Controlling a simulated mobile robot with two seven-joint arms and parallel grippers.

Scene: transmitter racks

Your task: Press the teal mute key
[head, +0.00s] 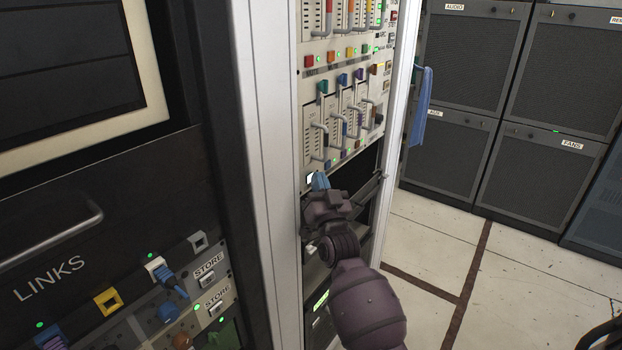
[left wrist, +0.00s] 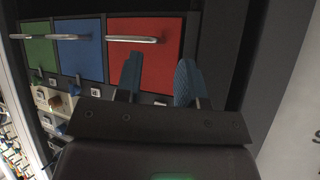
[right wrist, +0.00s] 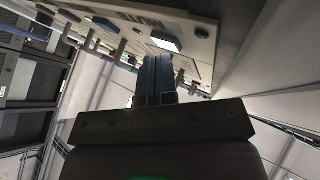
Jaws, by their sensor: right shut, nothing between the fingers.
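My right gripper (head: 320,181) is shut and empty, its blue fingertips at the lower left corner of the fader panel (head: 312,142). A bright, whitish lit key (head: 311,178) is just left of the fingertips in the head view. My left gripper (left wrist: 157,78) is open and empty, seen only in the left wrist view.
Several coloured keys and fader handles (head: 320,127) crowd the panel above. A white rack post (head: 262,160) stands left of it. A blue cloth (head: 424,92) hangs at right. Red (left wrist: 145,60), blue and green panels with bar handles face the left gripper. Floor at right is clear.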

